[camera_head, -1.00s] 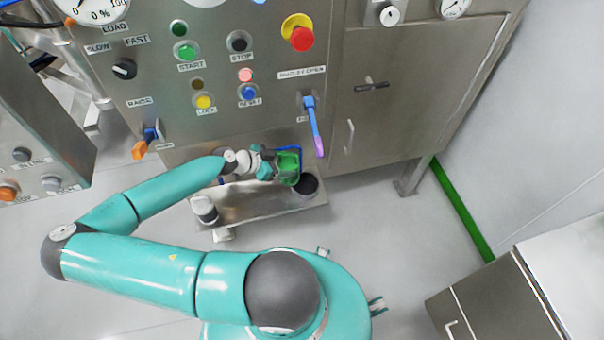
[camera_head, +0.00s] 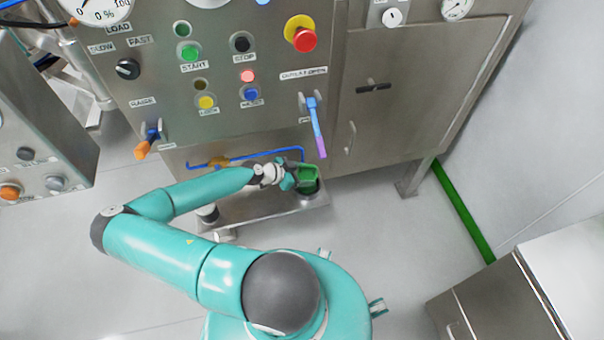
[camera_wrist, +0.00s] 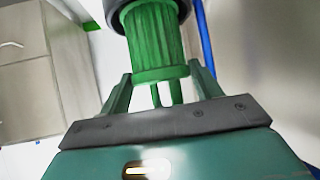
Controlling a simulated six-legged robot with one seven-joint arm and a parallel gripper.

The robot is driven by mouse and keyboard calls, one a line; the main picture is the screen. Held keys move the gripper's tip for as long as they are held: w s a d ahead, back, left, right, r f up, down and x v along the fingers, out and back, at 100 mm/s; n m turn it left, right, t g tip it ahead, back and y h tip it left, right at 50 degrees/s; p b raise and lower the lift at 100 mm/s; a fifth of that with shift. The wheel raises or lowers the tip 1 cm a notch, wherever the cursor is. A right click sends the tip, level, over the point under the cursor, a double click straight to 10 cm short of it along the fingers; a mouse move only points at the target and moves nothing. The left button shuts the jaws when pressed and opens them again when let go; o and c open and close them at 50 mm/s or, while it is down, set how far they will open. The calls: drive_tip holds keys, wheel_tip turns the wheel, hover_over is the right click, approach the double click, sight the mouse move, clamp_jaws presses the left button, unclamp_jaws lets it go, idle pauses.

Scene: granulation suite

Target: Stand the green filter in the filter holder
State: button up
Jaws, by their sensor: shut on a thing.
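My gripper (camera_head: 289,180) is shut on the green filter (camera_head: 309,178) above the right end of the steel ledge. In the wrist view, my gripper (camera_wrist: 161,78) has a finger on each side of the base of the ribbed green filter (camera_wrist: 154,40). The filter's far end meets a dark grey round rim (camera_wrist: 116,8), apparently the filter holder. In the head view the dark filter holder (camera_head: 312,194) is mostly hidden behind the filter and gripper. How deep the filter sits in it cannot be told.
The steel ledge (camera_head: 255,206) juts from the machine's front, with a blue pipe (camera_head: 262,155) behind it. A blue and purple lever (camera_head: 318,130) hangs just above the filter. A white-topped cylinder (camera_head: 208,212) stands at the ledge's left.

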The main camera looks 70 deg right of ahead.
drive_tip(key=shift+f, duration=0.2)
drive_tip(key=shift+f, duration=0.35)
drive_tip(key=o, duration=1.1)
drive_tip(key=shift+c, duration=0.2)
drive_tip(key=shift+r, duration=0.45)
drive_tip(key=v, duration=1.2)
drive_tip(key=shift+s+r, duration=0.1)
drive_tip(key=shift+r, duration=0.05)
